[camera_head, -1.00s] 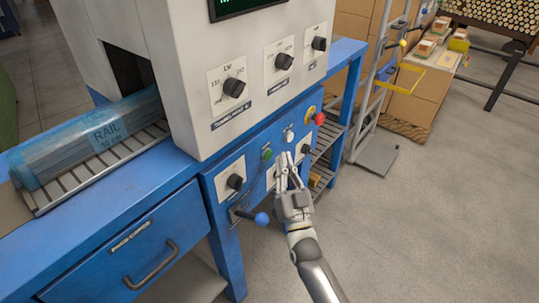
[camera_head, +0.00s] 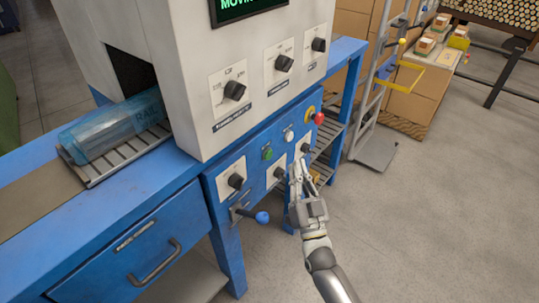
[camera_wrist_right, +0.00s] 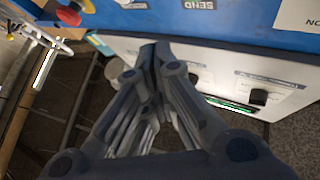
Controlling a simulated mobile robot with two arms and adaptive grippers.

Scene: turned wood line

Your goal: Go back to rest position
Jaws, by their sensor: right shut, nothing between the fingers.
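My right gripper (camera_head: 299,170) is in front of the machine's lower blue control panel, near its right-hand black knob (camera_head: 305,148). It is shut and empty. In the right wrist view the closed fingers (camera_wrist_right: 155,55) show at the middle, with the panel beyond them; I cannot tell whether they touch it. My left gripper is not in view.
A wrapped blue rail bundle (camera_head: 115,127) lies on the rollers at the machine's opening. A blue-tipped lever (camera_head: 262,217) sticks out below the panel. A red button (camera_head: 319,118) is at the panel's right. A hand truck (camera_head: 375,148) stands behind; the floor at right is clear.

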